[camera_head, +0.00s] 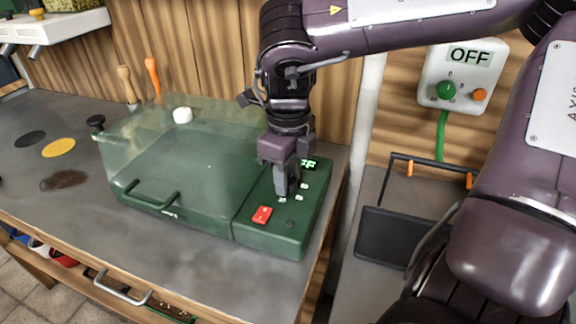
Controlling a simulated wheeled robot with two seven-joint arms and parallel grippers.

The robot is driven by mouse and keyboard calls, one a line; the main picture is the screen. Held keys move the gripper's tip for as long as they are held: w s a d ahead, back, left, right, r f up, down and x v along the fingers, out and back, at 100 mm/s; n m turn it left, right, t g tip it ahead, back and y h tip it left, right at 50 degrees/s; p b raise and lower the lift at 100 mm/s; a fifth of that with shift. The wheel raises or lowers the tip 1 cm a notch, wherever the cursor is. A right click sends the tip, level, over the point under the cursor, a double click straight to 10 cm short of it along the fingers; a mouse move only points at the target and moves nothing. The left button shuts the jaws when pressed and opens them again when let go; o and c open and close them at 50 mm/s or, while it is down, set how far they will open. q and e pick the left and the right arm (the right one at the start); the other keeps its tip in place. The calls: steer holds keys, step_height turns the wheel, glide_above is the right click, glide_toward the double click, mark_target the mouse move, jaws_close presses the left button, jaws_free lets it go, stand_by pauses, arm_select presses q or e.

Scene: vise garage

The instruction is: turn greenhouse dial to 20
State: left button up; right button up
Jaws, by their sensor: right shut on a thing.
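The greenhouse (185,165) is a clear, greenish box with a green base on the bench, and a green control panel (272,236) forms its right end. My right gripper (282,194) points down onto this panel, its fingers closed on the dial, which they mostly hide. Pale marks show around the fingertips. A small lit display (309,164) behind the fingers is partly covered; the letters "FF" can be read. A red switch (262,215) sits in front of the fingers. My left gripper is not in view.
A white wall box (463,75) reading "OFF" has a green knob and an orange button. A black tray (388,237) with a handle frame stands right of the bench. Coloured discs (58,147) lie at left. The bench front (215,275) is clear.

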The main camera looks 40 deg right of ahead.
steer(key=m, duration=0.3)
steer(key=shift+m+p, duration=0.4)
steer(key=m, duration=0.3)
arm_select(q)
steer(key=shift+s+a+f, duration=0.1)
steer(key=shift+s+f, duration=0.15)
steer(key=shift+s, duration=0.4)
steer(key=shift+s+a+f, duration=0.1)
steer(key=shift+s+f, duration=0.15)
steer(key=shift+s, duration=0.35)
arm_select(e)
steer(key=shift+m, duration=1.5)
steer(key=o, duration=1)
steer(key=shift+r, duration=0.1)
